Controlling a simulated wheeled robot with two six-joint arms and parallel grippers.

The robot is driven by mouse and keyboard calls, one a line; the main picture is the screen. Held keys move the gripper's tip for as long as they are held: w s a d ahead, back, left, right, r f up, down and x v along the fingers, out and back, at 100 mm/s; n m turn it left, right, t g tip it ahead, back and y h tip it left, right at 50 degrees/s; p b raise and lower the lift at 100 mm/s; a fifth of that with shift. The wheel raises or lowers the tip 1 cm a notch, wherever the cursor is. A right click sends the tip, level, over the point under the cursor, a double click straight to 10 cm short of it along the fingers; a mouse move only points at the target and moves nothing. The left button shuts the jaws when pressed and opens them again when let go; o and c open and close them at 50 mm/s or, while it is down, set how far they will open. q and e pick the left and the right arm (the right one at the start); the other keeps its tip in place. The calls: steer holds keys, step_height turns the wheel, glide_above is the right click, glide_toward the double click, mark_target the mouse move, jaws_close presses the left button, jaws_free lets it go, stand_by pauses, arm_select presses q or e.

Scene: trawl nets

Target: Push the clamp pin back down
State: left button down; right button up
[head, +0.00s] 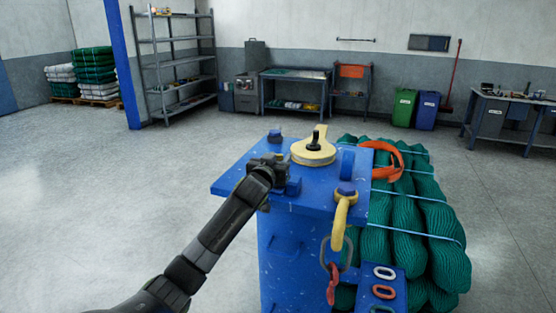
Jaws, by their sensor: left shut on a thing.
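My left gripper (272,163) is over the left part of the blue bench top (305,204). It is shut on a small part at the blue clamp block (293,187). That part looks like the clamp pin, but the fingers hide most of it, so how high it stands cannot be told. My right gripper is not in view.
A cream disc (313,155) with a black upright piece stands right of my gripper, and a blue knob (275,136) behind it. A yellow hook (341,220) hangs at the front right edge. Green net bundles (405,210) lie to the right. Floor at left is clear.

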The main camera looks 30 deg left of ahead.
arm_select(q)
steer(key=shift+f+b, duration=1.2)
steer(key=shift+f, duration=0.55)
steer(key=c, duration=1.2)
jaws_free()
steer(key=shift+c, duration=0.2)
steer(key=shift+r, duration=0.1)
steer(key=shift+s, duration=0.15)
steer(key=b+v, duration=0.4)
steer(key=v, duration=1.3)
steer(key=shift+s+a, duration=0.1)
